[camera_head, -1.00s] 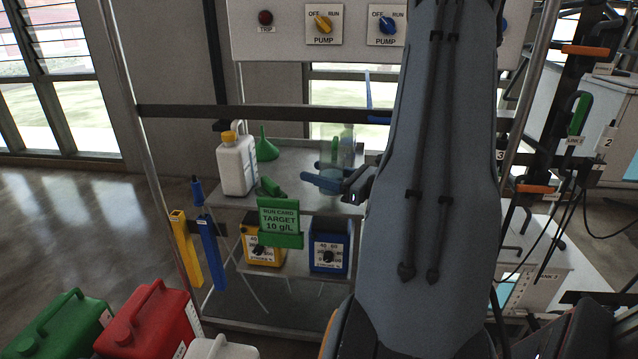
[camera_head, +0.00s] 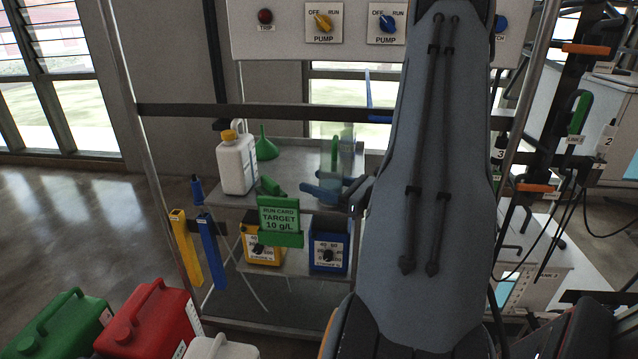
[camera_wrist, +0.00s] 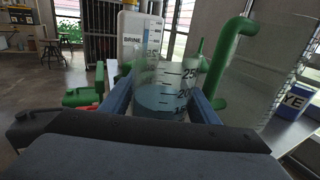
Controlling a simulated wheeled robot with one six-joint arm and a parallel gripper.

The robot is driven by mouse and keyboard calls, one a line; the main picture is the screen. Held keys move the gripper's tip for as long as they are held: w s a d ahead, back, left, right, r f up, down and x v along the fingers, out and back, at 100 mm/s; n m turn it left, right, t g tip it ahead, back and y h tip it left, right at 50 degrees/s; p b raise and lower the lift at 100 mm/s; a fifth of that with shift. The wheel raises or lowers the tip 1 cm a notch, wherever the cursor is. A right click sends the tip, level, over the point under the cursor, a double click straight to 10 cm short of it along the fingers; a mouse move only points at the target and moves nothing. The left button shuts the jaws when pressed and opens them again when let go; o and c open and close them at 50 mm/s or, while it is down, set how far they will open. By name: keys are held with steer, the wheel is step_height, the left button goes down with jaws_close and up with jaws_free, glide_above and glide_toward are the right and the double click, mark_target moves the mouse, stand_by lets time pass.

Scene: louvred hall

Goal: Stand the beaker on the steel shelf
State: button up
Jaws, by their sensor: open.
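The beaker (camera_wrist: 163,95) is clear, with black graduations and some liquid in it. It stands upright between the blue fingers of my gripper (camera_wrist: 160,104) in the wrist view, with a finger on each side. In the head view my gripper (camera_head: 325,191) is open low at the beaker (camera_head: 329,165), over the right front part of the steel shelf (camera_head: 300,163). The beaker appears to rest on the shelf, but its base is partly hidden by the fingers.
A white jug with a yellow cap (camera_head: 237,164) and a green funnel (camera_head: 265,146) stand at the shelf's left. A clear jug with a green handle (camera_wrist: 229,62) is close right of the beaker. A green run card (camera_head: 280,217) hangs at the front edge.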

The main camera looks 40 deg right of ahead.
mark_target(342, 188)
steer(key=shift+r, duration=0.2)
steer(key=b+v, duration=0.1)
steer(key=v, duration=1.1)
